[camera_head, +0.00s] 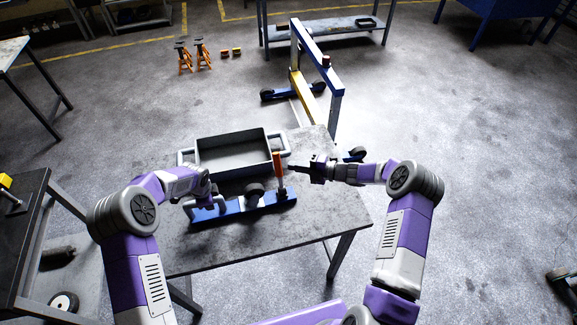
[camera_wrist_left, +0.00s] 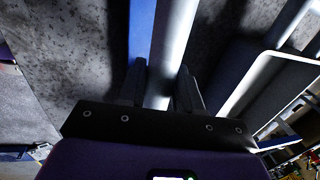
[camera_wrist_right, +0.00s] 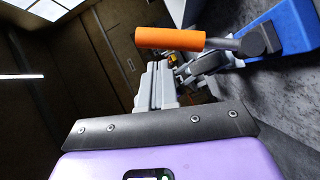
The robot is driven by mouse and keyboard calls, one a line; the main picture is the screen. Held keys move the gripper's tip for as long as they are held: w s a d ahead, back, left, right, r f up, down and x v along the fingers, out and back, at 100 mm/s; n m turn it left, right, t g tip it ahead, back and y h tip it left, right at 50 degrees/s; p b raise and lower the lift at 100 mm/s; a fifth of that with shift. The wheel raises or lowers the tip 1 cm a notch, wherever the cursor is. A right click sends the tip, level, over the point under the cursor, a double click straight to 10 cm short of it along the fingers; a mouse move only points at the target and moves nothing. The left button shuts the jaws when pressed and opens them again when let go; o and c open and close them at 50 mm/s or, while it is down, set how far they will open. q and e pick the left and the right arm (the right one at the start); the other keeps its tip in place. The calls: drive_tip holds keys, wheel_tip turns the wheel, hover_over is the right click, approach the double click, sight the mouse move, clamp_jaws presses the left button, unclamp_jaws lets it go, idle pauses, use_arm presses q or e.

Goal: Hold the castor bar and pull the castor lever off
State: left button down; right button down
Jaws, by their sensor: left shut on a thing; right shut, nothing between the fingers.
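The castor bar (camera_head: 238,207) is a blue bar lying on the table, with a dark castor wheel (camera_head: 254,192) at its middle and a grey tube handle at its left end. The castor lever (camera_head: 277,163) has an orange grip and stands up near the bar's right end; its grey stem meets the blue bar in the right wrist view (camera_wrist_right: 170,38). My left gripper (camera_head: 207,200) is shut on the grey tube (camera_wrist_left: 172,45) of the bar. My right gripper (camera_head: 294,168) is shut and empty, just right of the lever, apart from it.
A grey tray (camera_head: 232,155) with side handles stands behind the bar on the table (camera_head: 320,222). A blue and yellow hoist frame (camera_head: 318,58) stands behind the table. Bare table surface lies in front and to the right of the bar.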

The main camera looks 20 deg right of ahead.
use_arm(q)
drive_tip(key=shift+a+f, duration=0.1)
use_arm(e)
drive_tip(key=v, duration=0.6)
drive_tip(key=shift+d+r, duration=0.3)
drive_tip(key=shift+r, duration=0.2)
use_arm(q)
drive_tip(key=c, duration=0.7)
unclamp_jaws()
